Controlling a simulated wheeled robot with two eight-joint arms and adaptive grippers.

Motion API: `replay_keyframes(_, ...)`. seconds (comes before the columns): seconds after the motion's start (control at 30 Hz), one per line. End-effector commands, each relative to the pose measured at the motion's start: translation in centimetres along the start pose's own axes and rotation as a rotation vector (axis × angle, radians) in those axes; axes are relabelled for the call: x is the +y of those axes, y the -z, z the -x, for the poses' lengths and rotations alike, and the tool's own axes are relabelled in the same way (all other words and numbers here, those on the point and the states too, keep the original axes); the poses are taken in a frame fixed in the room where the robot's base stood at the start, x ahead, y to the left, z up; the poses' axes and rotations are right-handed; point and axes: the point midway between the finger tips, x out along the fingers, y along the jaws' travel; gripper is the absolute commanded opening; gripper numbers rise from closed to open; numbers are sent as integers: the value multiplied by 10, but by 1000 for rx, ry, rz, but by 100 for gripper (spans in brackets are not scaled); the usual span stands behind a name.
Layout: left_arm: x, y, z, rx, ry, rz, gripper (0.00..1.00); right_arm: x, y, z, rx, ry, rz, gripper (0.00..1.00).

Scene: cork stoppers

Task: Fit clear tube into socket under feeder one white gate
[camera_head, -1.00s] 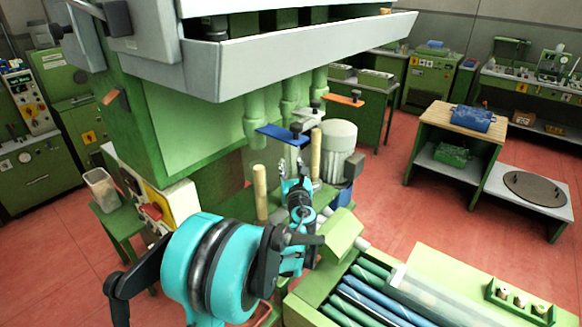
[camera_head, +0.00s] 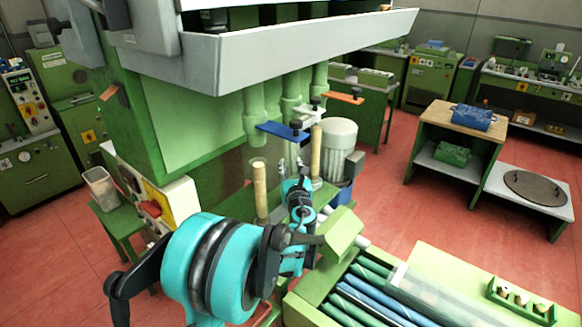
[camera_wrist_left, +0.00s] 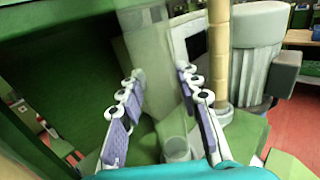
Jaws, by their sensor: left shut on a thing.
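My left gripper (camera_head: 293,178) is shut on a clear tube, which stands roughly upright between its fingers below the feeder outlets. The tube is faint in the head view; in the left wrist view the see-through tube (camera_wrist_left: 153,60) rises between the finger pads (camera_wrist_left: 152,92). A short clear cylinder (camera_wrist_left: 178,148), perhaps a socket, stands on the green surface below. The white gate (camera_head: 319,101) is under a green feeder outlet, between the blue gate (camera_head: 283,131) and the orange gate (camera_head: 343,99). The tube's lower end is hard to make out. My right gripper is not in view.
Cork-coloured columns stand left (camera_head: 261,195) and right (camera_head: 316,155) of my left gripper. A grey motor (camera_head: 339,145) is behind. The grey hopper tray (camera_head: 300,45) hangs above. A green bin of blue and green tubes (camera_head: 365,290) is at front right.

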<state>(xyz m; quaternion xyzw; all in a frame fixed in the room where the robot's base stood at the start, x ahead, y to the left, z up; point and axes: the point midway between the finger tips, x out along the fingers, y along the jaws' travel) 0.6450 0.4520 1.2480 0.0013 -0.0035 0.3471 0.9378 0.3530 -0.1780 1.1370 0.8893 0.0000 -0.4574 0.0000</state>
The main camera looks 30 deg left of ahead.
Motion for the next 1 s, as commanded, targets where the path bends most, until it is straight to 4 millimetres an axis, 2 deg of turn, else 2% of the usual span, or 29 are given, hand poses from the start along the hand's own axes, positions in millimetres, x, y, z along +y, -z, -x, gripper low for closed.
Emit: replay_keyframes(1.0, 0, 14, 0, 0, 0, 0, 4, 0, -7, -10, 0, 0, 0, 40)
